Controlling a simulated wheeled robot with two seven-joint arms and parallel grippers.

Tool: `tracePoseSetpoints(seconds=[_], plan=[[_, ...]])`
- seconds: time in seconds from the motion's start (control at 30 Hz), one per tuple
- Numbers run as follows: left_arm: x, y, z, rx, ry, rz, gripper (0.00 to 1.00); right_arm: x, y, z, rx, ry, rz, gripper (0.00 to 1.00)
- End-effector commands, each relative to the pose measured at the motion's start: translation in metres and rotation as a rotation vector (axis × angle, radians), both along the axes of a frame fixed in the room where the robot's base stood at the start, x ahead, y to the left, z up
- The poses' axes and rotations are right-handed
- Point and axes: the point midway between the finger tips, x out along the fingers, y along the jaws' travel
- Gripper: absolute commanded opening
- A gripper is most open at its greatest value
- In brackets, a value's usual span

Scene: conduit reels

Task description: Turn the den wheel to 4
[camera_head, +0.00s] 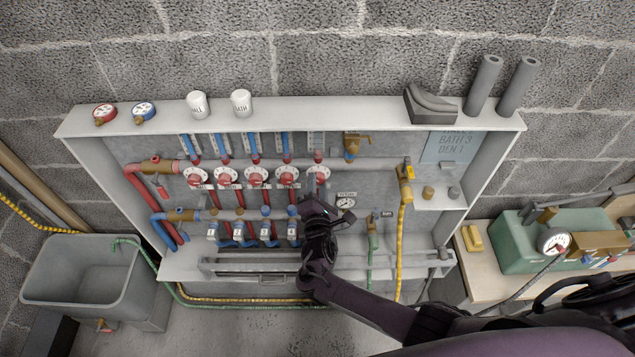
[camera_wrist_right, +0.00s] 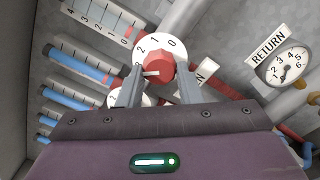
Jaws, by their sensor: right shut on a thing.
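The gripped wheel (camera_head: 319,171) is the rightmost of a row of red-and-white wheels on the manifold's upper pipe. In the right wrist view its red knob (camera_wrist_right: 160,66) sits on a white dial (camera_wrist_right: 158,42) showing 2, 1 and 0. A pale mark shows on the knob's left side; the number it meets is unclear. A label (camera_wrist_right: 208,74) beside it is partly hidden by a finger, with only its last letter, N, clear. My right gripper (camera_wrist_right: 160,78) is shut on the red knob, one finger on each side. My left gripper is not in view.
Other wheels (camera_head: 257,176) sit close on the left, below gauge tubes (camera_wrist_right: 75,63). A round RETURN gauge (camera_wrist_right: 283,67) is at right. A sign (camera_head: 447,149) reads BATH 3, DEN 1. A yellow hose (camera_head: 400,245) hangs at right. A grey sink (camera_head: 85,278) stands at left.

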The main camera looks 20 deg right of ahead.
Motion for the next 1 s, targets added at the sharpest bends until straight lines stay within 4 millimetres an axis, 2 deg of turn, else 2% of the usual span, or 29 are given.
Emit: tracePoseSetpoints(seconds=[0.6,1.0], plan=[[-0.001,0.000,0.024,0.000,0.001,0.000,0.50,-0.001,-0.001,-0.001,-0.558,0.163,0.001,0.09],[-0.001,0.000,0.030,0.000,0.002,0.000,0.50,-0.001,-0.002,-0.002,-0.808,0.235,0.001,0.09]])
